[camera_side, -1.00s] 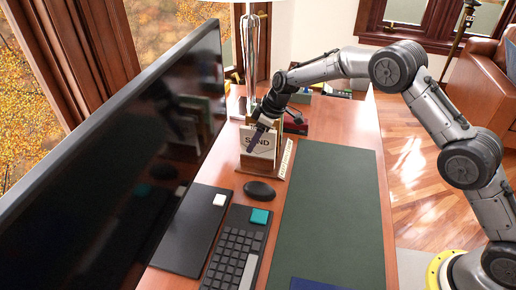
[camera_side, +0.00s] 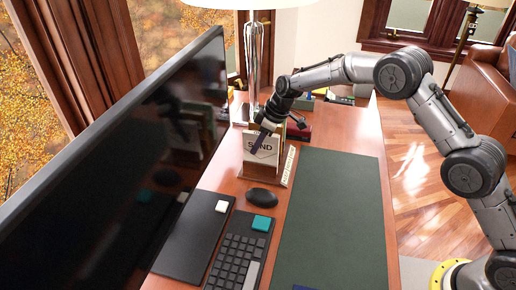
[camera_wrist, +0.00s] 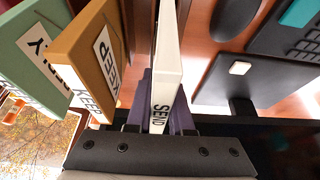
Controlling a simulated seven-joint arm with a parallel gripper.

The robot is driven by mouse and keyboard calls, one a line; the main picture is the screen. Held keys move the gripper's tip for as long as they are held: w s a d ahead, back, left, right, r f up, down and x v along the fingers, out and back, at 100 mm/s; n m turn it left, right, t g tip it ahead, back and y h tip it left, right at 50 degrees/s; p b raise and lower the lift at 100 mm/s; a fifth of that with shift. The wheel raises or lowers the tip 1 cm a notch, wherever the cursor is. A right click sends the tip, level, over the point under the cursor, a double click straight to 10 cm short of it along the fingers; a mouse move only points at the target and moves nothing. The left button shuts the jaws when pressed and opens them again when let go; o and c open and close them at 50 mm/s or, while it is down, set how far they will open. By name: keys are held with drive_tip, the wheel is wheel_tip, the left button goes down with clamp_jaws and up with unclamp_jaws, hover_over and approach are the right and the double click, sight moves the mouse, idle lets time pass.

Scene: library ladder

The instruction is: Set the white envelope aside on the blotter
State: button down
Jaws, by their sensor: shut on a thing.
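The white envelope (camera_side: 262,149), marked SEND, stands upright in the wooden letter holder (camera_side: 262,172) on the desk. My gripper (camera_side: 259,139) is at its top edge, pointing down. In the wrist view, my gripper (camera_wrist: 165,98) is shut on the white envelope (camera_wrist: 167,60), with a purple finger on each side. The green blotter (camera_side: 335,210) lies flat on the desk, nearer the camera and right of the holder. Its visible surface is bare except at the near edge.
In the wrist view, a brown envelope (camera_wrist: 82,55) marked KEEP and a green one (camera_wrist: 30,60) stand beside the white one. A mouse (camera_side: 262,197), keyboard (camera_side: 238,252) and large monitor (camera_side: 110,170) are left of the blotter. A lamp (camera_side: 254,60) stands behind.

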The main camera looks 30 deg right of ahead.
wheel_tip(320, 180, up, 10)
drive_tip(key=shift+f, duration=0.25)
drive_tip(key=shift+w+r, duration=0.15)
drive_tip(key=shift+w, duration=0.1)
drive_tip(key=s+f+m, duration=0.1)
drive_tip(key=s+d+f, duration=0.1)
drive_tip(key=shift+s+d+f+m+h, duration=0.1)
drive_tip(key=shift+d+f+m+h, duration=0.1)
drive_tip(key=shift+f+m+h, duration=0.15)
drive_tip(key=s+d+r+m+h, duration=0.1)
drive_tip(key=s+d+m, duration=0.1)
drive_tip(key=s+d, duration=0.55)
drive_tip(key=s+d+r+m+t+h, duration=0.1)
drive_tip(key=s+d+r+m, duration=0.2)
drive_tip(key=s, duration=0.7)
drive_tip(key=s+d+m+h, duration=0.1)
drive_tip(key=s+d+m, duration=0.1)
drive_tip(key=s+d, duration=0.6)
drive_tip(key=w+d+f, duration=0.1)
drive_tip(key=w+f, duration=1.1)
drive_tip(key=w, duration=0.1)
drive_tip(key=shift+w+f, duration=0.15)
drive_tip(key=shift+f, duration=0.1)
drive_tip(key=shift+d+f+y, duration=0.1)
drive_tip(key=shift+f+y, duration=0.1)
drive_tip(key=shift+y, duration=0.05)
